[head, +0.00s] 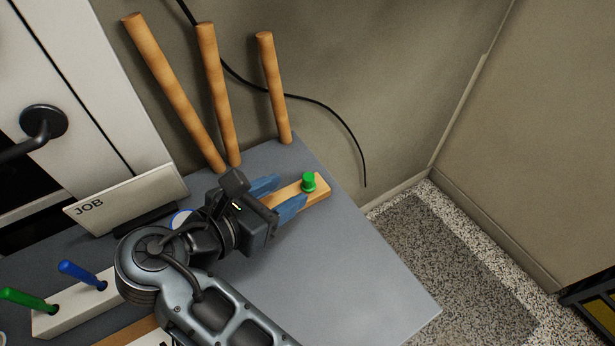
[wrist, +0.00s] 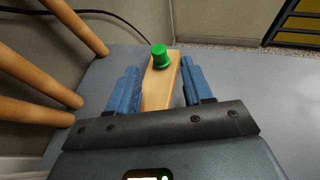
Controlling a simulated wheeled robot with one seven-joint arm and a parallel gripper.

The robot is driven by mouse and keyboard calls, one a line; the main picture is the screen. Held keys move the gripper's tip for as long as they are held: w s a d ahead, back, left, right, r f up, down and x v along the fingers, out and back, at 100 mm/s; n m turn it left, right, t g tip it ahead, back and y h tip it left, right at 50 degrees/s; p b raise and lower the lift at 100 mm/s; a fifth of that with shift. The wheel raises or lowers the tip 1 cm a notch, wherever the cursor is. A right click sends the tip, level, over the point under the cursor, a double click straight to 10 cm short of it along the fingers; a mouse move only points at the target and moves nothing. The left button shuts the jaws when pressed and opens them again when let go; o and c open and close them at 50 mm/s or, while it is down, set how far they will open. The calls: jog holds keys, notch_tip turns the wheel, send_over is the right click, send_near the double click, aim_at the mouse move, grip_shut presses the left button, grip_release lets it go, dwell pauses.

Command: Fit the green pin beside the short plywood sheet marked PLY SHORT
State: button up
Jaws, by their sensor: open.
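A short green pin (head: 309,182) with a round cap stands upright near the far end of a light wooden strip (head: 322,194) on the grey table. In the wrist view the green pin (wrist: 161,57) is ahead of the fingertips, roughly between their lines, and the strip (wrist: 158,90) runs back between the fingers. My gripper (head: 285,195) is open, with blue fingers on either side of the strip; the wrist view shows the gripper (wrist: 160,80) with nothing held. No sheet marked PLY SHORT is visible in either view.
Three wooden rods (head: 217,95) lean on the wall at the table's back. A JOB sign (head: 125,198) stands at left. A white block (head: 75,305) holds a green-handled and a blue-handled tool. The table's right part (head: 370,280) is clear up to its edge.

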aim_at(306, 179)
jog(key=shift+x, duration=3.9)
jog(key=shift+w+a+r, duration=0.1)
jog(key=shift+c, duration=0.3)
grip_shut()
